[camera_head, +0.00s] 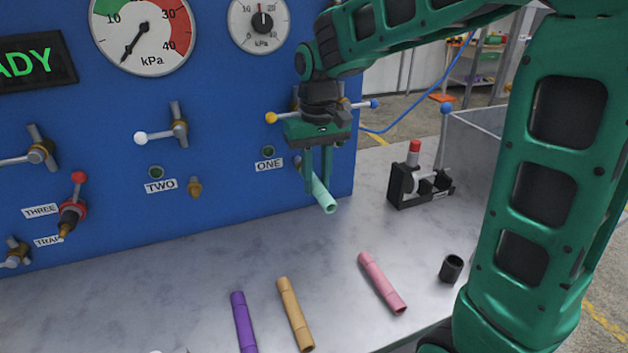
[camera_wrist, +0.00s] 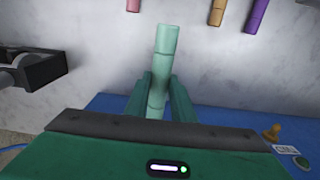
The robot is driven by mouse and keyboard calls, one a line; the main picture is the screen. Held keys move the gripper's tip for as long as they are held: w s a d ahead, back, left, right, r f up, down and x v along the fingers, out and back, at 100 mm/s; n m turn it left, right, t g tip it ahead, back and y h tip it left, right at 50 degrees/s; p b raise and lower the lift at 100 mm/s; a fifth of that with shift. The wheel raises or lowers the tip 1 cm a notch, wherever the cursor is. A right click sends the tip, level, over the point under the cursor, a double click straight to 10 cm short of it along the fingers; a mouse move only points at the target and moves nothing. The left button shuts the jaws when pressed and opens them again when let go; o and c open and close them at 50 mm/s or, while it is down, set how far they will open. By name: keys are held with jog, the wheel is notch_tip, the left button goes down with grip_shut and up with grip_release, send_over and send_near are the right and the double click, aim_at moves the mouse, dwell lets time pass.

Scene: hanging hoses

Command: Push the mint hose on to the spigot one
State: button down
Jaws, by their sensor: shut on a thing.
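The mint hose (camera_head: 324,197) is a short pale green tube, held in my gripper (camera_head: 319,188) close in front of the blue panel. Its free end slants down towards the table. In the wrist view the mint hose (camera_wrist: 161,55) stands between the two green fingers (camera_wrist: 160,97) of my shut gripper.
Purple (camera_head: 243,322), tan (camera_head: 295,313) and pink (camera_head: 382,283) hoses lie on the grey table. A black cup (camera_head: 451,268) and a black fixture with a red knob (camera_head: 418,182) stand at the right. Spigot two (camera_head: 194,187) is bare. Valve handles jut from the panel.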

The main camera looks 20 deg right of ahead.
aim_at(316, 180)
jog(key=shift+w, duration=0.4)
jog(key=c, duration=1.4)
grip_release()
jog(key=shift+c, duration=0.2)
notch_tip(316, 180, up, 11)
jog(key=shift+d+f, duration=0.1)
jog(key=shift+f, duration=0.05)
